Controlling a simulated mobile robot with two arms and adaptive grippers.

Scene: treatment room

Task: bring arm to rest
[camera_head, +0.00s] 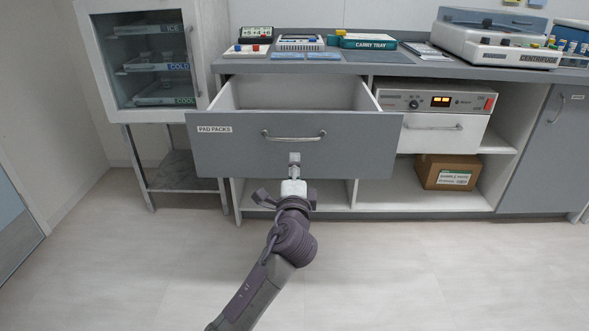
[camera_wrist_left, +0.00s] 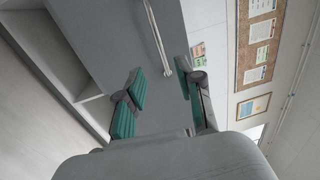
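My left gripper (camera_head: 289,194) is in front of the pulled-out grey drawer (camera_head: 225,158) labelled "PAD PACKS" in the head view, below its bar handle (camera_head: 294,138). In the left wrist view my left gripper (camera_wrist_left: 160,90) has its teal-padded fingers spread, with nothing held between them. The handle (camera_wrist_left: 158,38) shows beyond the fingers there and appears free of them. The drawer stands open, and the visible part of its inside looks empty. My right gripper is in neither view.
The grey counter (camera_head: 375,70) above the drawer bears a centrifuge (camera_head: 500,42), a carry tray (camera_head: 368,41) and small racks. A glass-fronted cabinet (camera_head: 150,65) stands at left. A cardboard box (camera_head: 447,171) sits on the lower shelf. The floor (camera_head: 420,275) in front is clear.

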